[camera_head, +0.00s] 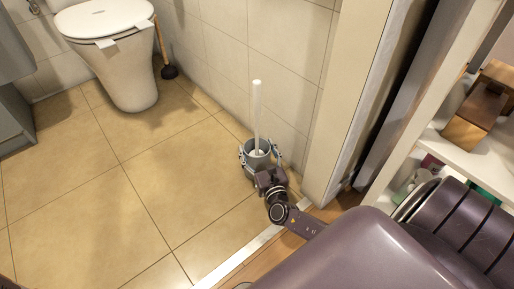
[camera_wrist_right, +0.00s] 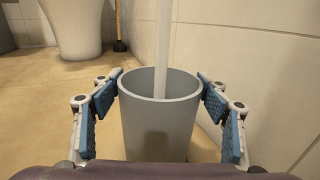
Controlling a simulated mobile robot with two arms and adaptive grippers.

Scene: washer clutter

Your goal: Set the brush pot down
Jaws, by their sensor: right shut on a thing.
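The brush pot (camera_head: 262,161) is a grey cylinder with a white brush handle (camera_head: 256,110) standing up out of it. It is near the tiled wall, just beyond the doorway. My right gripper (camera_head: 259,155) is shut on the pot, with a finger on each side. In the right wrist view the pot (camera_wrist_right: 157,128) is upright between the blue finger pads, and the handle (camera_wrist_right: 163,45) rises from its opening. I cannot tell whether the pot's base touches the floor. My left gripper is not in view.
A white toilet (camera_head: 118,55) stands at the back left, with a plunger (camera_head: 168,71) beside it. The tiled floor (camera_head: 130,200) left of the pot is clear. A door frame (camera_head: 345,110) rises close on the right, and a shelf (camera_head: 480,150) with a wooden box stands further right.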

